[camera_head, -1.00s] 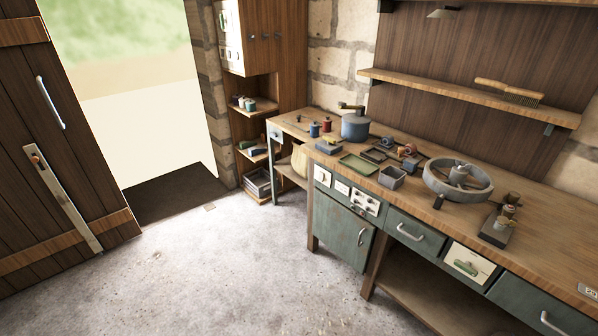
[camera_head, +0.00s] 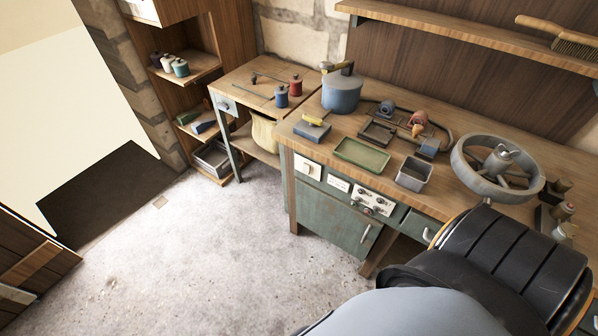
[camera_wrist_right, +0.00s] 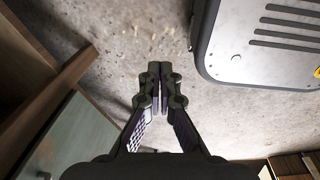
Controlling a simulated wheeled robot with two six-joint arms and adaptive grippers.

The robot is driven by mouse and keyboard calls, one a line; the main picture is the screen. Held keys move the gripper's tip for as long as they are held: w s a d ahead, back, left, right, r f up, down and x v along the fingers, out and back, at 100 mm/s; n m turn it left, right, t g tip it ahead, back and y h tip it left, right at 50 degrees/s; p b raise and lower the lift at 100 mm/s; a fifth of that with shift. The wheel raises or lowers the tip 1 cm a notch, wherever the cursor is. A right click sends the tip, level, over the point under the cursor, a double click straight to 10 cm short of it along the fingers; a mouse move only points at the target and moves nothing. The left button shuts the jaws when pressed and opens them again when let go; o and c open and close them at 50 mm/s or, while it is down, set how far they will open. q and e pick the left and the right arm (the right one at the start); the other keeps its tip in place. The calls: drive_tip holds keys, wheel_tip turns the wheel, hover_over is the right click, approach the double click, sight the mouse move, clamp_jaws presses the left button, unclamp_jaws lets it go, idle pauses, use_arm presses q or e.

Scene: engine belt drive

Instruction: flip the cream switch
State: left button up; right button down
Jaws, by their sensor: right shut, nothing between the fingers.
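A small cream plate (camera_head: 308,167) with a little raised part sits at the left end of the workbench's front, just under the top; it looks like the cream switch, but its position is too small to read. A label plate (camera_head: 339,183) and a pale panel with knobs (camera_head: 372,201) are to its right. My right gripper (camera_wrist_right: 160,72) is shut and empty, over the concrete floor in the right wrist view. No switch shows there. In the head view my arm covers the lower right, and neither gripper shows.
The workbench top (camera_head: 300,140) holds a blue pot (camera_head: 341,93), a green tray (camera_head: 361,154), a grey bin (camera_head: 413,173) and a grey wheel (camera_head: 497,170). A green cabinet door (camera_head: 335,215) is below the panels. The floor (camera_head: 220,255) before it is clear.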

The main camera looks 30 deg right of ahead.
sight(303, 172)
drive_tip(key=w+r+n+t+h+b, duration=0.15)
drive_tip(key=w+b, duration=0.25)
drive_tip(key=w, duration=0.5)
drive_tip(key=w+r+n+t+b, duration=0.2)
drive_tip(key=w+n+t+b, duration=0.1)
drive_tip(key=w, duration=0.6)
drive_tip(key=w+r+n+t+b, duration=0.2)
drive_tip(key=w+n+t+b, duration=0.15)
drive_tip(key=w, duration=0.55)
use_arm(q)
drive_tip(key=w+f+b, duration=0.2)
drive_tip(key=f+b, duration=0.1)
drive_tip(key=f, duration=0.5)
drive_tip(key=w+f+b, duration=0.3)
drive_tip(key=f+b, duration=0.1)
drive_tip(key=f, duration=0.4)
use_arm(e)
drive_tip(key=w+d+r+n+t+h, duration=0.1)
drive_tip(key=w+r, duration=0.4)
drive_tip(key=r, duration=0.8)
drive_tip(key=w+d+r+n+t+h, duration=0.1)
drive_tip(key=w+r+n+t+h, duration=0.2)
drive_tip(key=r, duration=1)
drive_tip(key=w+t, duration=0.2)
drive_tip(key=w, duration=0.1)
drive_tip(key=shift+d+r+t, duration=0.2)
drive_tip(key=shift+d+t, duration=0.15)
drive_tip(key=shift+t, duration=0.05)
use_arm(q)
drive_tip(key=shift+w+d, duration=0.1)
